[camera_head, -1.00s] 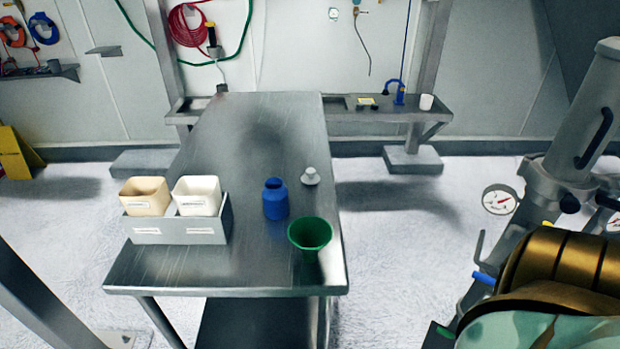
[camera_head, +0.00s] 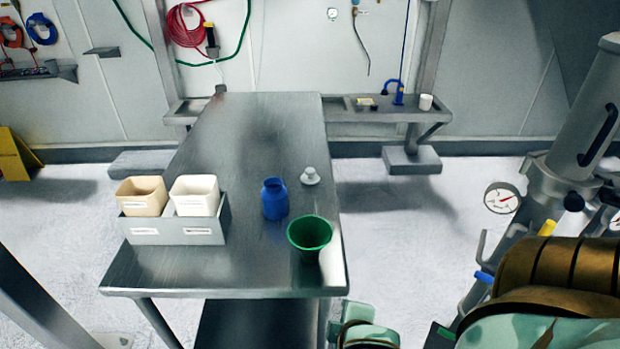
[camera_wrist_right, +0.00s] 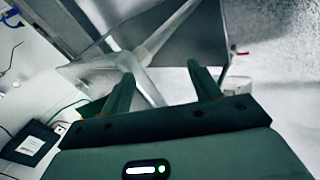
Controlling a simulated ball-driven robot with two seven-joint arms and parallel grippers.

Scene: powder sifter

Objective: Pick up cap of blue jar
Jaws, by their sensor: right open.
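The blue jar (camera_head: 275,200) stands upright near the right side of the steel table (camera_head: 255,265). Its top looks blue too; I cannot tell whether a separate cap sits on it. A small whitish lid-like piece with a knob (camera_head: 310,177) lies on the table behind and right of the jar. In the right wrist view my right gripper (camera_wrist_right: 163,84) is open, with nothing between its two green fingers, and tilted beside metal framework. In the head view a green and gold part of mine (camera_head: 368,328) shows at the bottom edge, well below the jar. My left gripper is out of view.
A grey holder (camera_head: 177,229) with a beige bin (camera_head: 141,195) and a white bin (camera_head: 195,193) is at left. The table's middle and back are clear. Metal machinery (camera_head: 575,130) stands at right.

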